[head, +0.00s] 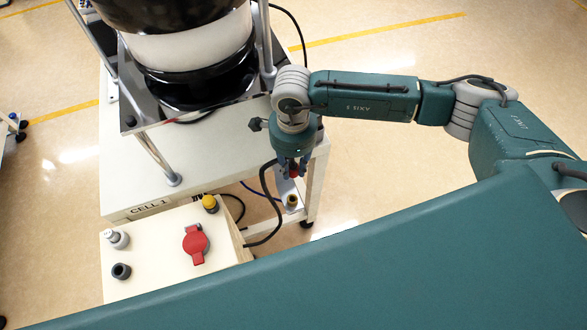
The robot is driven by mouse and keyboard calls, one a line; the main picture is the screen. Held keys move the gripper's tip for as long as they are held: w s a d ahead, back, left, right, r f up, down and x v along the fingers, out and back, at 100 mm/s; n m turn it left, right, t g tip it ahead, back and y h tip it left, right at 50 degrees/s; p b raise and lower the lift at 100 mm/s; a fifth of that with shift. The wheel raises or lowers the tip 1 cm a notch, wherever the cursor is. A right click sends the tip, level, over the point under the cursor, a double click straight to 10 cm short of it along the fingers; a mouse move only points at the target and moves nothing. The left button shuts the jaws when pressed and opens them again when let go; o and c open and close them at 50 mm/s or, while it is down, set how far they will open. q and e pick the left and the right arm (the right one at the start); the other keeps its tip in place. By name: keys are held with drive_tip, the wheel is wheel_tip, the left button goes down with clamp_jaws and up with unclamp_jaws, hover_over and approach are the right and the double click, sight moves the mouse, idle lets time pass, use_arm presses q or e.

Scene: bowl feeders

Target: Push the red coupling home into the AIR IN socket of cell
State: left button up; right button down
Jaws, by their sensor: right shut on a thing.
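My right gripper (293,169) reaches down at the right edge of the cell table (135,180), which is labelled CELL 1. Its dark fingers are shut on the small red coupling (294,171), which they mostly hide. A pale bracket with a yellow-ringed fitting (292,201) shows just below the gripper. I cannot read any AIR IN marking. The coupling's front end is hidden, so I cannot tell whether it touches a socket. My left gripper is out of view.
A bowl feeder (190,55) stands on the table behind the gripper. A control box (150,250) with a red switch (195,244) and a yellow button (210,203) is in front. A black hose (277,215) loops beside the gripper. Open floor lies right.

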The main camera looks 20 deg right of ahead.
sight(292, 177)
wheel_tip(292, 177, down, 6)
drive_tip(key=m+p, duration=0.1)
drive_tip(key=m, duration=0.5)
drive_tip(key=shift+a+r+m+p, duration=0.15)
drive_tip(key=shift+m+p, duration=0.15)
drive_tip(key=shift+p, duration=0.05)
use_arm(q)
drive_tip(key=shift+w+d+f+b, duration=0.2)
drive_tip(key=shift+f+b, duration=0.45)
drive_tip(key=shift+b, duration=0.65)
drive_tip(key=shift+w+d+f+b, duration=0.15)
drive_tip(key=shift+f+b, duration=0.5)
drive_tip(key=shift+b, duration=0.65)
use_arm(e)
drive_tip(key=shift+m, duration=0.7)
drive_tip(key=shift+w+f, duration=0.15)
drive_tip(key=shift+f, duration=4.1)
use_arm(q)
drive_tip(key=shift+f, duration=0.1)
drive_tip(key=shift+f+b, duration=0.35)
drive_tip(key=shift+b, duration=0.15)
use_arm(e)
drive_tip(key=shift+f, duration=0.15)
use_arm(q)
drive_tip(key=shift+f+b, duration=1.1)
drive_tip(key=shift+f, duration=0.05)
use_arm(e)
drive_tip(key=shift+f, duration=1.25)
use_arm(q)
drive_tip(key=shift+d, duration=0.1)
